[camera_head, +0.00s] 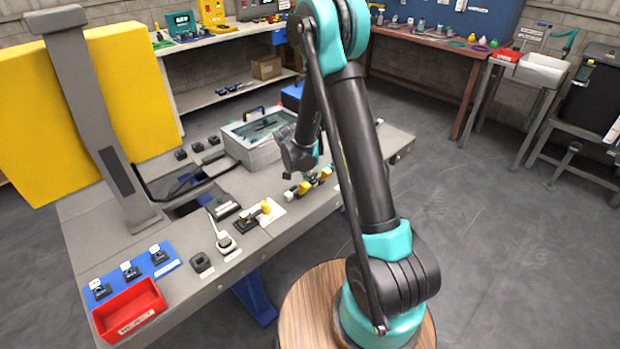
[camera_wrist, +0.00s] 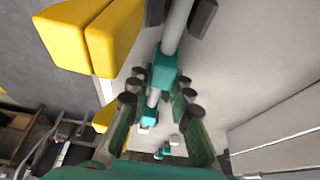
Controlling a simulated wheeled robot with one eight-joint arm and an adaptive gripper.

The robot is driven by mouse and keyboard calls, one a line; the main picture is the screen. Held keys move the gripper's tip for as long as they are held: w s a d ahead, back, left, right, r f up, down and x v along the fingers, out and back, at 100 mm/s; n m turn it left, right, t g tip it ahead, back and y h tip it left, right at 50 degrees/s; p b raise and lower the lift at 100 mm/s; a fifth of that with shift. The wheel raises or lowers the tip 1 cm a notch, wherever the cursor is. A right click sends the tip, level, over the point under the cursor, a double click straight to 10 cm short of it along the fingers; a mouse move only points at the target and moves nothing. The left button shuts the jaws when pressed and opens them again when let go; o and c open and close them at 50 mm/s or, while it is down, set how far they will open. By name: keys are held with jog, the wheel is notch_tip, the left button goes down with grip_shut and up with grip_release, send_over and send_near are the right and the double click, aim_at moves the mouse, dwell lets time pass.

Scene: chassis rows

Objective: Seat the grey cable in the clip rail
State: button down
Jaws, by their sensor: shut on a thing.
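My gripper (camera_head: 306,178) is low over the bench, close to a short row of yellow, black and teal pieces (camera_head: 325,173), which looks like the clip rail; the arm partly hides it. In the wrist view my gripper's two green-padded fingers (camera_wrist: 160,118) stand either side of a grey rod-like length, apparently the grey cable (camera_wrist: 179,28), with teal sections. The fingers are closed on it. Yellow blocks (camera_wrist: 110,35) stand to its left there. I cannot tell whether the cable touches a clip.
A grey box with a clear lid (camera_head: 255,135) stands behind the gripper. A red bin (camera_head: 130,311) and blue strip (camera_head: 165,262) lie at the bench's near left. Small black fittings (camera_head: 202,262) lie between. A grey post (camera_head: 100,140) and yellow panel (camera_head: 25,110) rise at left.

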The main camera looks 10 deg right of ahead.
jog(key=shift+f, duration=0.1)
jog(key=c, duration=1.3)
grip_release()
jog(key=o, duration=0.8)
jog(key=shift+r, duration=3.5)
